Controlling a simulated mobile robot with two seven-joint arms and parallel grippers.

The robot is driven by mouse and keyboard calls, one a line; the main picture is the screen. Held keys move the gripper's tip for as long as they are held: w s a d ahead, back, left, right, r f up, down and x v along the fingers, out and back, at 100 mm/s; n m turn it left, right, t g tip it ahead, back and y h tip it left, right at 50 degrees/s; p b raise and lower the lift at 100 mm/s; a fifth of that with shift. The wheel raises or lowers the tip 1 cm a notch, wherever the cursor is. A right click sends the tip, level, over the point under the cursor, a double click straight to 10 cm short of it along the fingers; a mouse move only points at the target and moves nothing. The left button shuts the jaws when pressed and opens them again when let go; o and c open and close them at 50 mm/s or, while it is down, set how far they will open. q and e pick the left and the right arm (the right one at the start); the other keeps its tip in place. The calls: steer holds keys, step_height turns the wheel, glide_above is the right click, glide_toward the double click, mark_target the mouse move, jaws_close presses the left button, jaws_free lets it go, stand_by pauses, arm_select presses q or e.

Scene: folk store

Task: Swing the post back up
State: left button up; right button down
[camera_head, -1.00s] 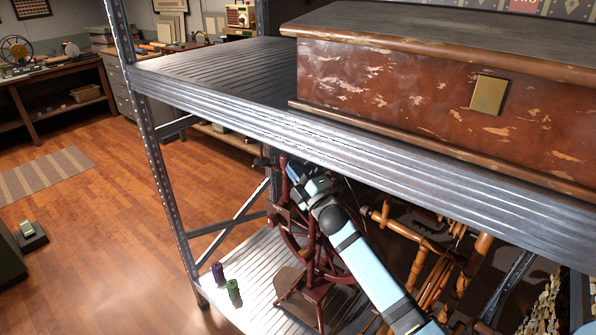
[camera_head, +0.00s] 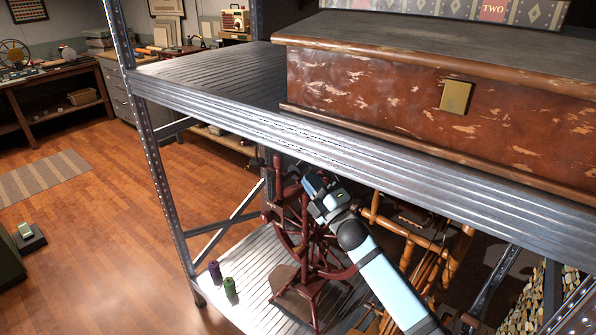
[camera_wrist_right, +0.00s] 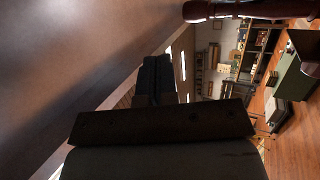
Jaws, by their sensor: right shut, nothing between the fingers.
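A dark red spinning wheel (camera_head: 302,275) stands on the lower shelf under the metal shelf board. Thin upright dark red posts (camera_head: 305,222) rise from it; I cannot tell for sure which one is the task's post. My right gripper (camera_head: 309,181) is close to the top of the wheel, just under the board's front edge, and partly hides the upper parts. It is shut with nothing in it. In the right wrist view its shut fingers (camera_wrist_right: 158,78) point away, and a turned dark red piece (camera_wrist_right: 245,10) crosses the top, apart from them. My left gripper is out of view.
The metal shelf board (camera_head: 215,80) bears a worn red chest (camera_head: 380,95) above my arm. A metal upright (camera_head: 160,165) stands left. Purple and green spools (camera_head: 230,288) stand on the lower shelf. Orange-brown turned wooden parts (camera_head: 425,240) are right of my arm. The floor at left is mostly open.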

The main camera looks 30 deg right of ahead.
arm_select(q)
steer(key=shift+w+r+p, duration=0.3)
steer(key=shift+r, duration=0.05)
arm_select(e)
steer(key=s, duration=0.3)
steer(key=s+d, duration=0.1)
steer(key=shift+s+f, duration=0.25)
steer(key=shift+s, duration=0.1)
arm_select(q)
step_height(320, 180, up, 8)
steer(key=p, duration=0.8)
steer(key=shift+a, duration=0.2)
arm_select(e)
steer(key=s+a+f+m+g, duration=0.5)
steer(key=s+a+f+m, duration=0.3)
steer(key=s+f, duration=0.2)
steer(key=s+a+f+m+g, duration=0.6)
steer(key=s+f, duration=0.5)
steer(key=s, duration=0.4)
steer(key=a+m, duration=0.2)
steer(key=a, duration=0.1)
steer(key=shift+s+g+h, duration=0.25)
steer(key=shift+g+h, duration=0.05)
steer(key=shift+h, duration=0.1)
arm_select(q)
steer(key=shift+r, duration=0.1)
arm_select(e)
steer(key=shift+d, duration=0.1)
